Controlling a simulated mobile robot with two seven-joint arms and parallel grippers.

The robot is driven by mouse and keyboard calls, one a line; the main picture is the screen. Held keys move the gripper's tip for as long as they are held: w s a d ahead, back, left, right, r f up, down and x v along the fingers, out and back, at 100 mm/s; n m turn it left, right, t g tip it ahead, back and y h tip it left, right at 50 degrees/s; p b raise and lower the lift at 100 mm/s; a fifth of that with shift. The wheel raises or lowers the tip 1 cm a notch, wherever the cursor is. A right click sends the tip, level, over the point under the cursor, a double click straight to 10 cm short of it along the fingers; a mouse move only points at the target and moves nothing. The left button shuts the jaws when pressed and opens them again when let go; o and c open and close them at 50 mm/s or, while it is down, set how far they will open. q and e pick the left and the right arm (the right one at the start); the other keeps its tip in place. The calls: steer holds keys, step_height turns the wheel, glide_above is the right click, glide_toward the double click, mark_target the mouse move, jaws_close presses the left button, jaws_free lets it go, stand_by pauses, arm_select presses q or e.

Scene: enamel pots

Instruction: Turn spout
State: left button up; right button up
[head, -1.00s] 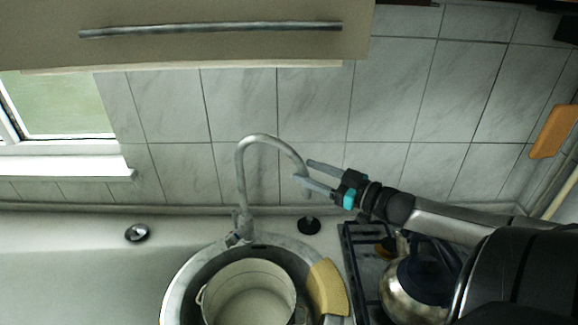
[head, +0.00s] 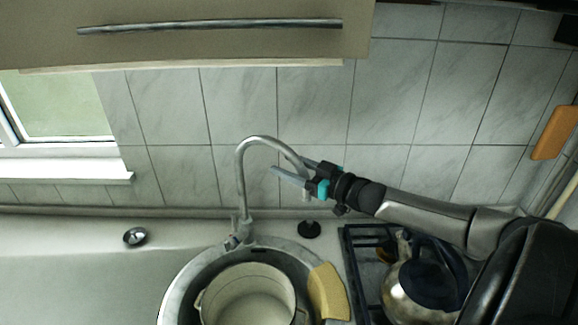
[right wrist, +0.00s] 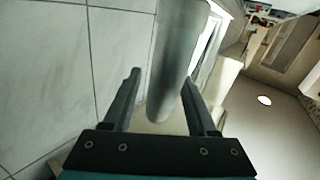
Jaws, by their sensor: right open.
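The curved metal spout (head: 262,140) rises from the tap base behind the sink and arches to the right. My right gripper (head: 288,170) is at the spout's outer, downward end in the head view. In the right wrist view the spout (right wrist: 174,65) runs down between the two open fingers (right wrist: 160,95). The fingers stand on either side of it, and a gap shows on each side. The spout's tip appears just below the gripper in the head view. My left gripper is not in view.
A round sink (head: 175,290) holds a pale enamel pot (head: 248,295), with a yellow piece (head: 328,292) on its right rim. A kettle (head: 405,290) stands on the stove under my right arm. A tiled wall (head: 310,105) is close behind the spout.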

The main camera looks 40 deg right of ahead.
steer(key=shift+c, duration=0.2)
jaws_close()
stand_by(1.1)
